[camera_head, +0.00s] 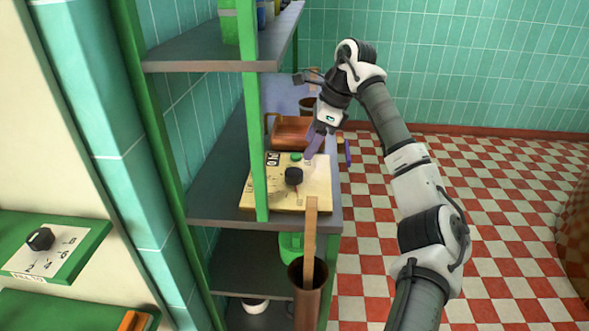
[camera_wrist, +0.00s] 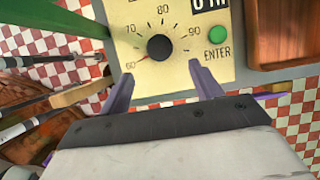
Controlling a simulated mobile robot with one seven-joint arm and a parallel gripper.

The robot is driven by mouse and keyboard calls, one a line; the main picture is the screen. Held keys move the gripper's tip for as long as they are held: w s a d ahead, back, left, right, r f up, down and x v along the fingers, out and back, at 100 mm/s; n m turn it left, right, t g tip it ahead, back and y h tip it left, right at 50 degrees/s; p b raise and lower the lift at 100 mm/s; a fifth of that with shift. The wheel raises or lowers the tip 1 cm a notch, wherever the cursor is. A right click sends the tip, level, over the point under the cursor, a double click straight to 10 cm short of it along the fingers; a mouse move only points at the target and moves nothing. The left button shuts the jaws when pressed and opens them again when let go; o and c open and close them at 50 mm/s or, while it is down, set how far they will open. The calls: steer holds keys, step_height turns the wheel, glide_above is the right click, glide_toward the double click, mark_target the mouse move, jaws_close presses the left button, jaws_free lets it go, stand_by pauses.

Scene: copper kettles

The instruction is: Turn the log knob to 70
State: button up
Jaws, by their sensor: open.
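A cream panel (camera_head: 312,192) with a black round knob (camera_head: 293,175) lies on the shelf unit. In the wrist view the knob (camera_wrist: 160,47) sits on a dial marked 60, 70, 80 and 90. A small reddish mark shows on the 60 side; I cannot tell the knob's exact setting. A green button (camera_wrist: 217,36) labelled ENTER and a partly cut-off black-and-white display (camera_wrist: 210,4) are beside it. My gripper (camera_head: 316,142) is open above the panel's far right part. In the wrist view its purple fingers (camera_wrist: 162,76) are apart, below the knob in the picture, with nothing between them.
A copper tray (camera_head: 290,132) lies behind the panel. A green upright post (camera_head: 255,140) stands close to its left. A copper container (camera_head: 307,290) with a wooden stick (camera_head: 310,245) is in front. Another black knob (camera_head: 40,239) marked 2 to 8 is at left.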

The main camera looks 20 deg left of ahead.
mark_target(295, 172)
steer(key=p+x, duration=0.1)
steer(key=x, duration=0.8)
steer(key=shift+s+a, duration=0.1)
steer(key=shift+a, duration=0.1)
steer(key=c, duration=1)
steer(key=shift+f+m, duration=0.1)
steer(key=shift+m, duration=0.3)
steer(key=shift+d+m+t+b, duration=0.1)
steer(key=shift+m+t+b, duration=0.3)
steer(key=shift+m+b, duration=0.25)
steer(key=m+b, duration=0.1)
steer(key=m, duration=0.1)
steer(key=m+t+b, duration=0.1)
steer(key=m, duration=0.1)
steer(key=shift+s+f+t+b, duration=0.1)
steer(key=shift+s+t+b, duration=0.05)
steer(key=shift+t+b, duration=0.2)
steer(key=m+t+b, duration=0.1)
steer(key=m, duration=0.1)
steer(key=m+h+b, duration=0.1)
steer(key=m+b, duration=0.1)
steer(key=m, duration=0.1)
steer(key=shift+s+m+t, duration=0.15)
steer(key=shift+m+t, duration=0.1)
steer(key=shift+t, duration=0.1)
steer(key=shift+b, duration=0.3)
